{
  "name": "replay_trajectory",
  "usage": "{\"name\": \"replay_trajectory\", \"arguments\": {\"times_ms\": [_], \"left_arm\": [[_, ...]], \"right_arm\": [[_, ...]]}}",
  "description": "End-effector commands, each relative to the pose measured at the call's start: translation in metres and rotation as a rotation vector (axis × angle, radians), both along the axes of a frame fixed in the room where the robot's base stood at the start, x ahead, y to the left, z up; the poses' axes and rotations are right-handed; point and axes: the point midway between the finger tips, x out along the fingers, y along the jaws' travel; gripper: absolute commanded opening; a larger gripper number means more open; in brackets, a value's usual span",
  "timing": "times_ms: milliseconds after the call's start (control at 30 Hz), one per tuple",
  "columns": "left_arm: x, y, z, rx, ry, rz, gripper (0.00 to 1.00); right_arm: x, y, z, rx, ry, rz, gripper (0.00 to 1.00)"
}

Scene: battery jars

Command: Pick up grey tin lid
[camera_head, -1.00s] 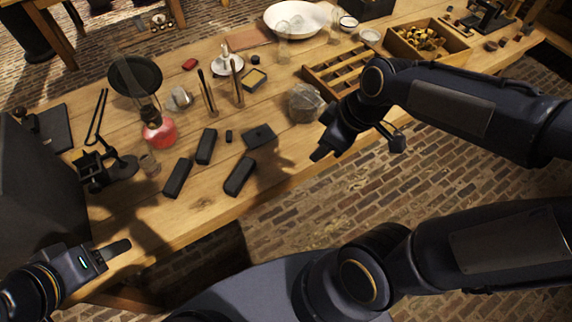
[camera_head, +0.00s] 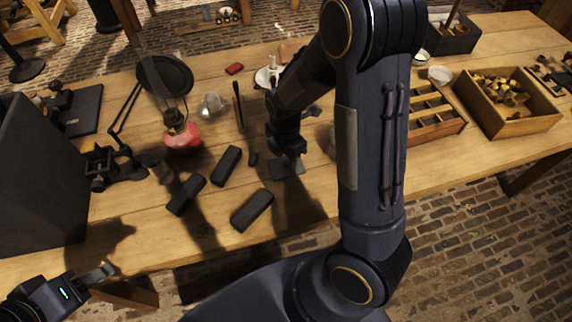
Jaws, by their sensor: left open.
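A flat dark grey piece, which looks like the tin lid (camera_head: 287,170), lies on the wooden table (camera_head: 150,235) near the middle. My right gripper (camera_head: 290,160) points down just over it, and its fingers hide part of the piece. I cannot tell whether they touch it or how far apart they are. My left gripper (camera_head: 101,272) is open and empty off the table's front edge at the lower left.
Three dark blocks lie nearby, one (camera_head: 252,210) in front of the lid. A lamp with a red base (camera_head: 182,138) stands at the left behind them. A wooden box of brass parts (camera_head: 505,100) and a divided tray (camera_head: 435,120) are at the right.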

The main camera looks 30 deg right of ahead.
Motion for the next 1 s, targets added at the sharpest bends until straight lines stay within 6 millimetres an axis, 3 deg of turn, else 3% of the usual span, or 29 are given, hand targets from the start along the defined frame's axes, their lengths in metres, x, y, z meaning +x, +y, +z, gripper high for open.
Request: {"name": "replay_trajectory", "arguments": {"times_ms": [133,367,667,1000], "left_arm": [[0.0000,0.0000,-0.0005,0.000,0.000,0.000,0.52],[-0.0001,0.0000,-0.0005,0.000,0.000,0.000,0.52],[0.0000,0.0000,-0.0006,0.000,0.000,0.000,0.52],[-0.0001,0.0000,-0.0003,0.000,0.000,0.000,0.52]], "right_arm": [[-0.0004,-0.0008,-0.0138,0.000,0.001,-0.003,0.40],[-0.0001,-0.0006,-0.0148,0.000,-0.001,-0.003,0.40],[0.0000,-0.0005,-0.0145,0.000,-0.002,-0.003,0.02],[0.0007,-0.0003,-0.0104,0.002,-0.004,-0.003,0.00]]}}
